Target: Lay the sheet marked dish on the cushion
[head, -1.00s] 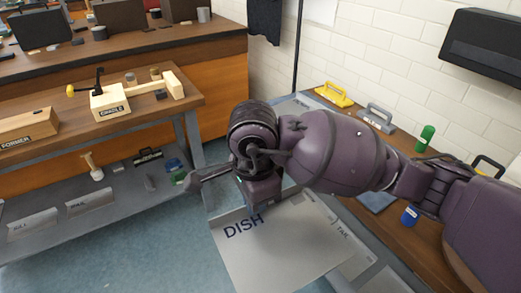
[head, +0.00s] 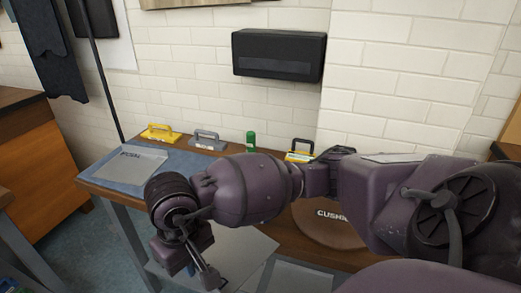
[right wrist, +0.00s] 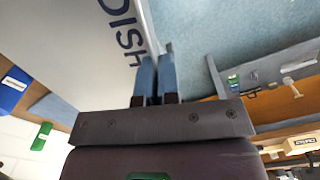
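The pale sheet marked dish (head: 238,250) hangs from my right gripper in front of the bench; its large dark lettering shows in the right wrist view (right wrist: 75,45). My right gripper (head: 212,280) is low in front of the bench; in the right wrist view its two blue fingers (right wrist: 157,75) are nearly together at the sheet's edge. The cushion (head: 325,226), a round brown pad with a partly hidden label, lies on the bench to the right of the gripper. My right arm covers part of it. My left gripper is not in view.
A blue mat with a grey sheet (head: 130,163) lies at the bench's left end. A yellow tool (head: 160,133), a grey tool (head: 206,139), a green bottle (head: 251,141) and another yellow-handled tool (head: 298,156) stand along the wall. More pale sheets (head: 290,278) lie low in front.

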